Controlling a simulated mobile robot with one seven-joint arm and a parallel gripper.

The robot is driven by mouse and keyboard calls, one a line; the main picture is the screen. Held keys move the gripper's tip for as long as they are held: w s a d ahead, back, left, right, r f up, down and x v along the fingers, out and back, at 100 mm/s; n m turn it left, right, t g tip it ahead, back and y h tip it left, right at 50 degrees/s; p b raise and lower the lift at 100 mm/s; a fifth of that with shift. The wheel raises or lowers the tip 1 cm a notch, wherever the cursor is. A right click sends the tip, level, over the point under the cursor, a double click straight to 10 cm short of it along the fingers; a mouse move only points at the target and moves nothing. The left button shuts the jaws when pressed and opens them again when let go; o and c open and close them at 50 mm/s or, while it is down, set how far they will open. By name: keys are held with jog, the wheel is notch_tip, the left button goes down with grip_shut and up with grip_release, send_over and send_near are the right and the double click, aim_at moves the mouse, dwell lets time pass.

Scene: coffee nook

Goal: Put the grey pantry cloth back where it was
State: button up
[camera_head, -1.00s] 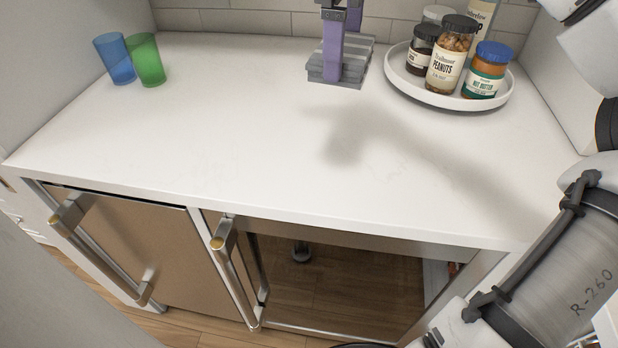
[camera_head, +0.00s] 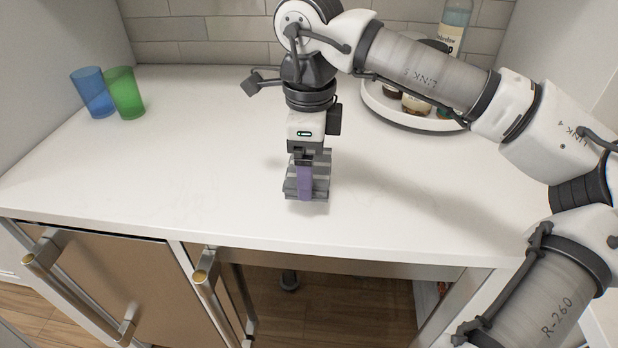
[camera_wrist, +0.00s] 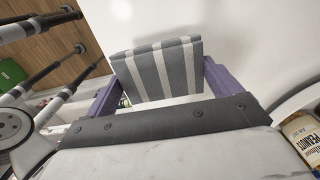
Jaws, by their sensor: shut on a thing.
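The grey pantry cloth (camera_wrist: 158,72) is a folded pad with light stripes. In the wrist view it sits between the two purple fingers of my gripper (camera_wrist: 160,76), which are shut on it. In the head view my gripper (camera_head: 305,184) points down over the front middle of the white counter, with the cloth (camera_head: 322,186) at its fingertips. The near finger covers part of the cloth. I cannot tell whether the cloth touches the counter.
A blue cup (camera_head: 92,93) and a green cup (camera_head: 125,93) stand at the back left. A white round tray (camera_head: 400,117) with jars and a bottle is at the back right, partly behind my arm. Below the counter (camera_head: 200,170) is an open cabinet space (camera_head: 340,305). The counter's left middle is clear.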

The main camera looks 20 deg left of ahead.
jog(key=shift+f, duration=2.15)
jog(key=shift+f, duration=0.15)
jog(key=o, duration=0.7)
notch_tip(320, 180, up, 12)
jog(key=shift+r, duration=0.2)
